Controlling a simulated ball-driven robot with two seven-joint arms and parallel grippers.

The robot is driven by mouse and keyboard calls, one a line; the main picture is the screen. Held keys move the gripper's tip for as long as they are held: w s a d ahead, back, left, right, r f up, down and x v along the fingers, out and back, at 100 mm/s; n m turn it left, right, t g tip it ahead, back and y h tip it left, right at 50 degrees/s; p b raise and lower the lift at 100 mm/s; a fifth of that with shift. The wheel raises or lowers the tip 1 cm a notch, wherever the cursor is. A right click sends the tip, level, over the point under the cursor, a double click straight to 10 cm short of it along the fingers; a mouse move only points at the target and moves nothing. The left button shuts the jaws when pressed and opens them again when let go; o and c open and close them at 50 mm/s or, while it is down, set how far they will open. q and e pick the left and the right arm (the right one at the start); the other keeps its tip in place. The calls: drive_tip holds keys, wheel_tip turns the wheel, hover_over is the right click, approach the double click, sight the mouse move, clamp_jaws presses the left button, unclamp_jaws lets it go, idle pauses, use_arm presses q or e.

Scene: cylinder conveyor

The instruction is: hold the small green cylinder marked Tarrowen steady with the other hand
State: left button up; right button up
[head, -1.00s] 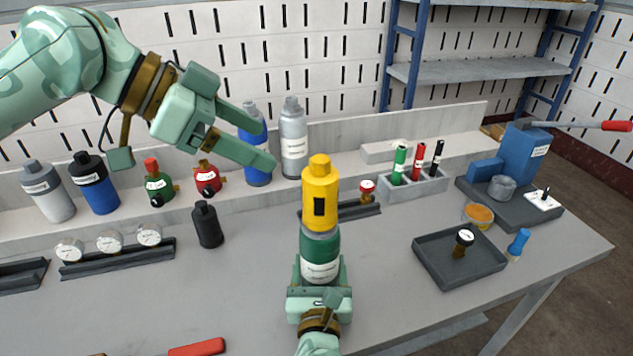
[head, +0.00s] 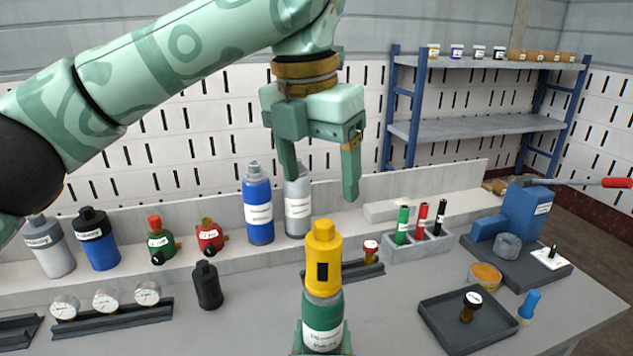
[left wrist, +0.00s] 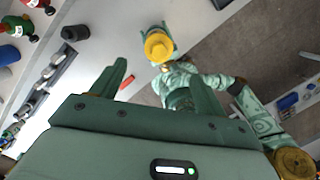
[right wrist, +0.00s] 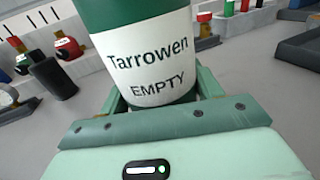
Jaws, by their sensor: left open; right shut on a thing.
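The small green cylinder (head: 322,318) stands upright at the front middle of the head view, with a yellow cap (head: 323,258) on top. In the right wrist view the white label of the cylinder (right wrist: 150,60) reads Tarrowen EMPTY. My right gripper (right wrist: 160,98) is shut on its lower part; in the head view it is mostly cut off by the bottom edge. My left gripper (head: 320,190) is open and empty, fingers pointing down, above the yellow cap in the picture and apart from it. The left wrist view shows the yellow cap (left wrist: 158,46) beyond its open fingers.
A blue cylinder (head: 258,205) and a grey cylinder (head: 298,205) stand on the ledge behind. A black bottle (head: 207,286) and a gauge rack (head: 112,319) are at left. A dark tray (head: 445,325) and a blue press (head: 520,215) are at right.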

sight(323, 237)
use_arm(q)
drive_tip(key=shift+w+f+m, duration=0.1)
drive_tip(key=shift+f+m, duration=0.35)
drive_tip(key=shift+m, duration=0.05)
drive_tip(key=f, duration=0.7)
drive_tip(key=w+d+f, duration=0.1)
drive_tip(key=f, duration=0.3)
drive_tip(key=shift+w, duration=0.1)
drive_tip(key=shift+c, duration=0.3)
drive_tip(key=c, duration=1.1)
drive_tip(key=o, duration=0.9)
drive_tip(key=shift+c, duration=0.2)
drive_tip(key=shift+a, duration=0.1)
